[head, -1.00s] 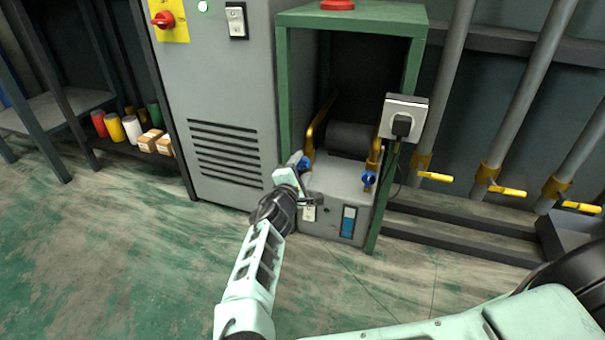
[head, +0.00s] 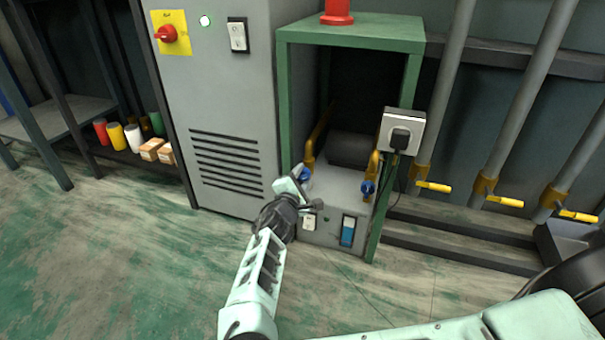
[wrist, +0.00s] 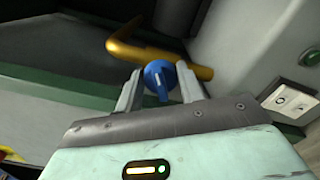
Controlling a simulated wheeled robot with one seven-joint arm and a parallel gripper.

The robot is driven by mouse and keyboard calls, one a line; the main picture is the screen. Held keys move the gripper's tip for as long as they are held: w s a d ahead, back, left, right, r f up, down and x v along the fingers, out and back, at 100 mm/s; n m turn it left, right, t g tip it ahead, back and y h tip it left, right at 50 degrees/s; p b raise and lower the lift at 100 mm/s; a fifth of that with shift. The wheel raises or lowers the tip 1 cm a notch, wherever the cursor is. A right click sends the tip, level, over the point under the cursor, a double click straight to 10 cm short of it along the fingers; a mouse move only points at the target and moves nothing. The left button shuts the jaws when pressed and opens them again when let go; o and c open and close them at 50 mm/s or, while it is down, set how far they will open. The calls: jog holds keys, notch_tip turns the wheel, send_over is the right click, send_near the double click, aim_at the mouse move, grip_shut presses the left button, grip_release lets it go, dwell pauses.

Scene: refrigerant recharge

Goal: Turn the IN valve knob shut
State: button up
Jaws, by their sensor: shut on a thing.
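A blue valve knob (wrist: 159,79) sits between the two fingers of my gripper (wrist: 160,88) in the wrist view, at the end of a brass pipe (wrist: 150,54). My gripper (head: 298,180) is shut on this knob. In the head view the knob (head: 305,174) is partly hidden by my gripper at the left front of the grey recharge machine (head: 338,190). A second blue valve knob (head: 368,188) is on the machine's right side, below another brass pipe (head: 372,165). No IN or OUT lettering is readable.
The machine stands inside a green frame (head: 283,105). A socket box with a black plug (head: 402,130) is on its right post. A grey cabinet (head: 225,110) stands to the left. Yellow-handled pipes (head: 433,187) line the right wall. The floor in front is clear.

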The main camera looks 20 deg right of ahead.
jog(key=o, duration=0.9)
jog(key=shift+o, duration=0.2)
jog(key=shift+s, duration=0.1)
jog(key=shift+s+a+r, duration=0.1)
jog(key=shift+s+a, duration=0.15)
jog(key=shift+a, duration=0.05)
jog(key=p+v, duration=0.7)
jog(key=v, duration=0.9)
jog(key=shift+s, duration=0.25)
